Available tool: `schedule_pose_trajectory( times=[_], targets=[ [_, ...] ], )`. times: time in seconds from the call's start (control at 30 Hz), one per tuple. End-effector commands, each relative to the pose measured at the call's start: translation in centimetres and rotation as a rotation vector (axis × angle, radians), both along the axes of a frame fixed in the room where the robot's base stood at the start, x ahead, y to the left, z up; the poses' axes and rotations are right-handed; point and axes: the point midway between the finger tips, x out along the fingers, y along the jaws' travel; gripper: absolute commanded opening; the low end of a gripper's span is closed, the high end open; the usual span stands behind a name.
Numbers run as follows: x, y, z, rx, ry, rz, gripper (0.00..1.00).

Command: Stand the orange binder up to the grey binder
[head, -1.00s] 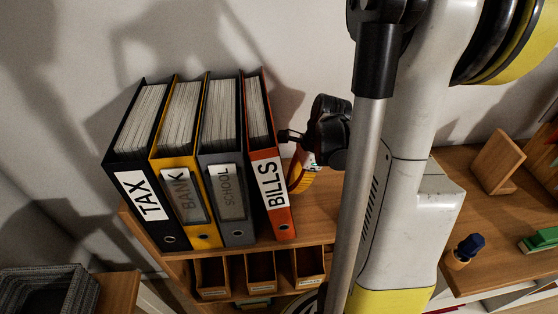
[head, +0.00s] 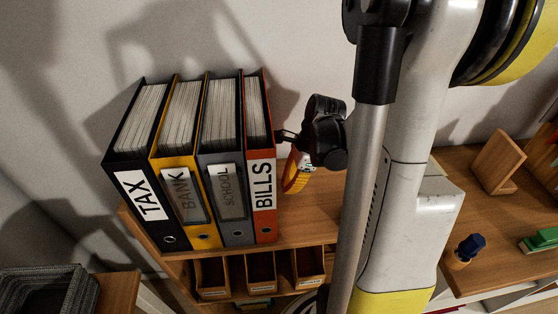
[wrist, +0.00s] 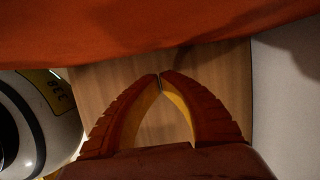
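The orange binder (head: 260,165), labelled BILLS, stands upright on the shelf against the grey binder (head: 229,165), labelled SCHOOL, with no clear gap between them. My gripper (head: 285,137) is at the right side of the orange binder, close to its upper part; I cannot tell if it touches. In the wrist view the orange binder (wrist: 150,30) fills the top as a broad orange face. There my gripper (wrist: 160,76) has its two fingertips together with nothing between them.
A yellow binder (head: 186,170) and a black binder (head: 140,175) stand to the left of the grey one. The shelf board (head: 310,215) is bare to the right of the orange binder. Small open boxes (head: 260,272) sit below. A wooden bookend (head: 498,160) stands farther right.

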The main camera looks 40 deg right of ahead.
Motion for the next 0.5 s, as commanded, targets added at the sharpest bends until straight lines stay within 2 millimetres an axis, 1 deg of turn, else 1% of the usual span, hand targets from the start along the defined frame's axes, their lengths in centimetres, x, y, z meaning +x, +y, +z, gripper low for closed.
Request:
schedule_pose_trajectory(
  times=[0.5],
  targets=[
    [-1.8, -3.0, 0.0, 0.0, 0.0, -0.001, 0.0]
  ],
)
